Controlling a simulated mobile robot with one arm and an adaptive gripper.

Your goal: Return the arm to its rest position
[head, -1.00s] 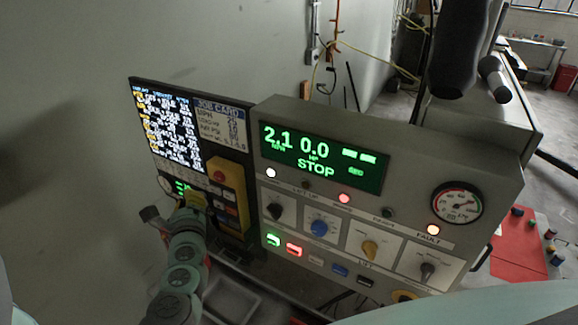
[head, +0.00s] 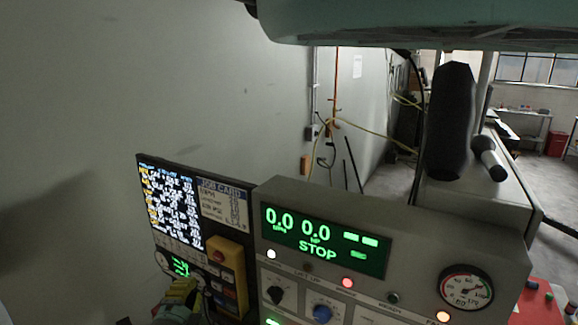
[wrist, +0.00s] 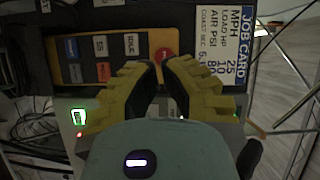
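My gripper (head: 184,290) shows at the bottom left in the head view, in front of the lower part of the dark job-card panel (head: 222,222) and left of the yellow control box (head: 228,278). In the wrist view its two yellow fingers (wrist: 161,66) are near each other, with the tips close to the red button (wrist: 165,55) on the yellow box (wrist: 88,58). Nothing is seen held between them. Whether they fully meet is unclear, and so is contact with the box. Most of my arm is out of the head view.
The grey console (head: 400,238) stands right of the panel, its green display (head: 325,238) reading 0.0, 0.0 and STOP. A pressure gauge (head: 466,288) is at its right. A black cylinder (head: 450,120) rises behind it. The wall at left is clear.

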